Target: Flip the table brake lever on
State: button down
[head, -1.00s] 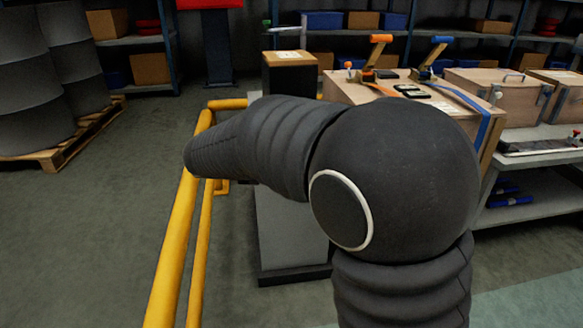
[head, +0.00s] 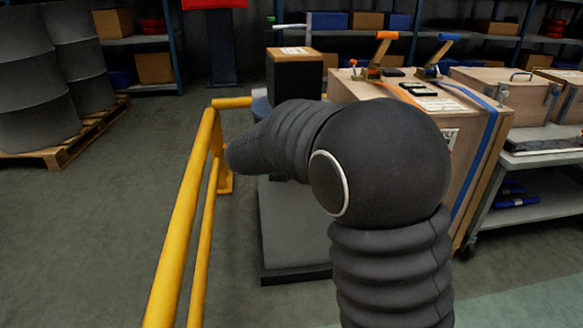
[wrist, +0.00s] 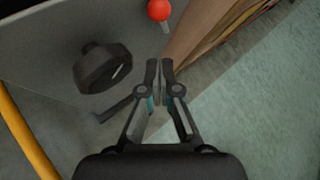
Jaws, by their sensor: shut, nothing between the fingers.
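In the wrist view a red ball knob (wrist: 159,10) on a short pale stem stands at the top, beside a wooden edge. It looks like the end of a lever, but I cannot tell whether it is the table brake lever or which way it is set. My gripper (wrist: 159,64) is shut and empty, pointing toward the knob, with a visible gap between them in the picture. A dark faceted knob (wrist: 100,70) sits on a grey surface (wrist: 45,55) left of my fingers. In the head view my own arm hides my gripper.
A yellow rail (head: 178,225) runs along the left of my arm. A wooden crate (head: 430,140) with straps and latches stands to the right, near a grey cart (head: 535,160). A dark post (head: 295,75) with a wooden top stands behind my arm. Floor is free at left.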

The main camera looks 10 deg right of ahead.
jog(key=shift+w+d+r, duration=0.1)
jog(key=shift+w+d, duration=0.6)
jog(key=shift+w, duration=0.25)
jog(key=shift+w+d+r, duration=0.1)
jog(key=shift+w+d, duration=0.6)
jog(key=shift+w, duration=0.25)
